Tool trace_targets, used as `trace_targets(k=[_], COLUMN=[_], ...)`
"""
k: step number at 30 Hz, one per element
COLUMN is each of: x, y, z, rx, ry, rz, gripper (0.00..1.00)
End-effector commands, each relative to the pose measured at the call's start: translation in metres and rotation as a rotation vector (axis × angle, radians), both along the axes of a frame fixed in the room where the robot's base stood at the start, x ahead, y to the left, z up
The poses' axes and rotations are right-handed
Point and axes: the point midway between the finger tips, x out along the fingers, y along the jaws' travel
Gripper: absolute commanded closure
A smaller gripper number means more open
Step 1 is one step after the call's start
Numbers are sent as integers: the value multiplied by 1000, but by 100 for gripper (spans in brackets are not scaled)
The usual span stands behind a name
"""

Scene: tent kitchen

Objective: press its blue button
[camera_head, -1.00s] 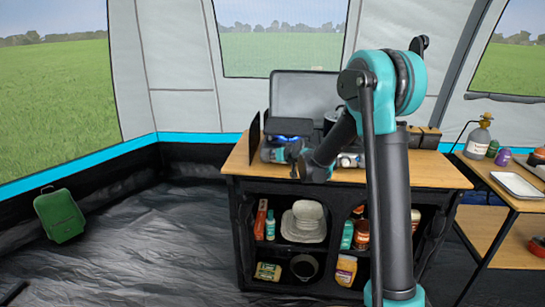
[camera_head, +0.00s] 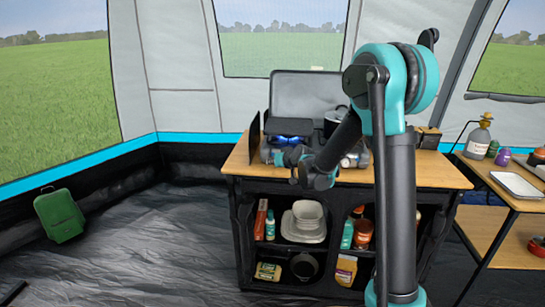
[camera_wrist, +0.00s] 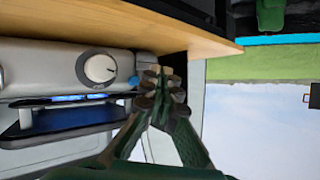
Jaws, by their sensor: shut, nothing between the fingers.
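The camp stove (camera_head: 305,95) sits on the kitchen unit with its lid raised. In the wrist view its grey front panel (camera_wrist: 40,68) carries a white round knob (camera_wrist: 99,68). A small blue button (camera_wrist: 134,82) shows on the panel close beside my fingertips, partly hidden by them. My gripper (camera_wrist: 163,88) is shut and empty, in front of the panel at the button's side. I cannot tell whether it touches the button. In the head view my gripper (camera_head: 283,156) is at the stove's front and hides part of it.
The wooden worktop (camera_head: 400,172) extends right of the stove. A side table (camera_head: 480,172) with bottles and a tray is farther right. Floor to the left is mostly clear, with a green canister (camera_head: 60,215).

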Motion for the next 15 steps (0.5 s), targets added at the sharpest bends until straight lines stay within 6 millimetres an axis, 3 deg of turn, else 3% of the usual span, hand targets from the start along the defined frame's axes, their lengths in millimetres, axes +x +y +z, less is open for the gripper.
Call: trace_targets(k=[7, 15], x=[-22, -23], y=[1, 1], z=[0, 0], rx=[1, 0], ry=[0, 0], rz=[1, 0], gripper=[100, 100])
